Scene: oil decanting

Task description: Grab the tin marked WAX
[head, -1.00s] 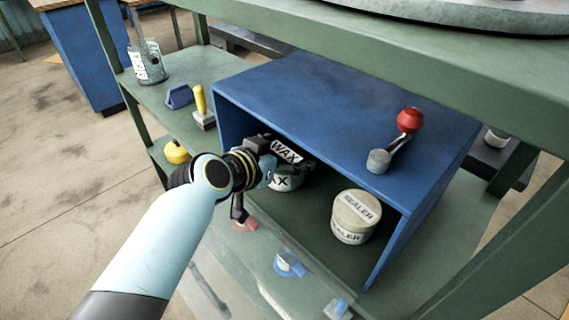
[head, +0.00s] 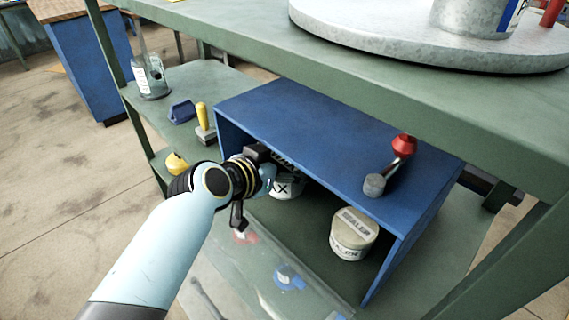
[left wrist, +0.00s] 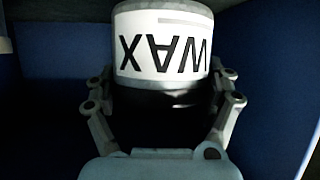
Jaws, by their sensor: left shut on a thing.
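The WAX tin (head: 287,187) is inside the blue open-fronted box, at its left side, partly hidden behind my left gripper. In the left wrist view the tin (left wrist: 163,45) shows a white label with WAX upside down and a dark lower part. My left gripper (left wrist: 163,95) has a finger on each side of the tin and is shut on it. In the head view the left gripper (head: 268,175) reaches into the box's opening. Whether the tin touches the box floor is hidden. My right gripper is not in view.
The blue box (head: 300,120) stands on a green shelf, with a SEALER tin (head: 353,235) to the right inside it. A red-knobbed tool (head: 391,167) is on its top. A yellow-handled tool (head: 204,122), a blue block (head: 182,111) and a glass jar (head: 150,78) stand to the left.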

